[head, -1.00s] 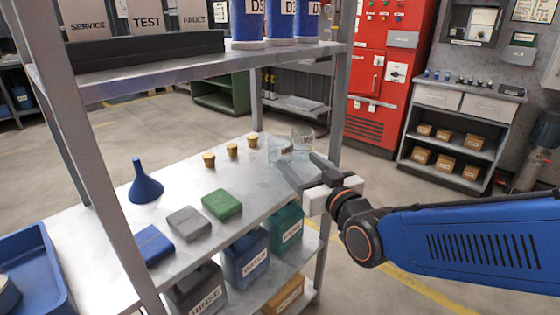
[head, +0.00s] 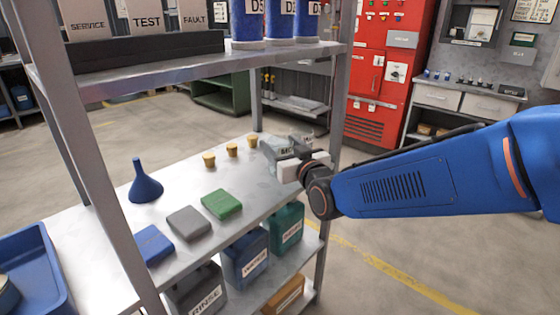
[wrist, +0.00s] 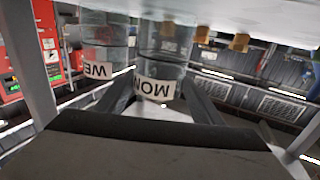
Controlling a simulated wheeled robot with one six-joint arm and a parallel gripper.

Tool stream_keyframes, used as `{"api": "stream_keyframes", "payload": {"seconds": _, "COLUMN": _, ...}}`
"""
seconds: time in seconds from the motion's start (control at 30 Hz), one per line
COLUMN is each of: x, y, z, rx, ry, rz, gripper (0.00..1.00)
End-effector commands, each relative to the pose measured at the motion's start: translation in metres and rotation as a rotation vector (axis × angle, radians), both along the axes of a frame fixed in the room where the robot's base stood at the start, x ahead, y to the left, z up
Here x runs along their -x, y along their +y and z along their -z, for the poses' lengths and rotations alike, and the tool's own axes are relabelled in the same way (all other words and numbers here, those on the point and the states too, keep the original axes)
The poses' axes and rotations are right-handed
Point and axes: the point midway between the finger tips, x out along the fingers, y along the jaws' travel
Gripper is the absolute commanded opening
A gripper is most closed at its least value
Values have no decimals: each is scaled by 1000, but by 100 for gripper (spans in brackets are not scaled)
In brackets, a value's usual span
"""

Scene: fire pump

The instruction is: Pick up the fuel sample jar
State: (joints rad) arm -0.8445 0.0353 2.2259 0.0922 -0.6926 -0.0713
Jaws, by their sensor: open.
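Two clear glass jars stand at the far right end of the shelf top. One jar (head: 270,147) shows in the head view with its label partly hidden by my gripper (head: 297,147). I cannot tell whether the fingers touch the "MON" jar. Neither label reads "fuel sample".
Several small corks (head: 232,150) stand left of the jars. A blue funnel (head: 145,188) and green (head: 221,204), grey (head: 187,223) and blue (head: 153,244) pads lie nearer. A shelf post (head: 334,130) stands close to my gripper on the right. An upper shelf (head: 200,64) hangs above.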

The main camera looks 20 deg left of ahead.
Motion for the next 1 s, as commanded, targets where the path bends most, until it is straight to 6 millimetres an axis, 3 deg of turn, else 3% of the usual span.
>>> {"api": "stream_keyframes", "payload": {"seconds": 0.37, "x": -33, "y": 29, "z": 3, "rx": 0, "ry": 1, "rz": 0, "gripper": 61}}
{"api": "stream_keyframes", "payload": {"seconds": 0.63, "x": -36, "y": 32, "z": 2, "rx": -1, "ry": 1, "rz": 0, "gripper": 61}}
{"api": "stream_keyframes", "payload": {"seconds": 0.83, "x": -36, "y": 32, "z": 2, "rx": 0, "ry": 0, "rz": 0, "gripper": 15}}
{"api": "stream_keyframes", "payload": {"seconds": 1.0, "x": -36, "y": 32, "z": 2, "rx": 0, "ry": 0, "rz": 0, "gripper": 12}}
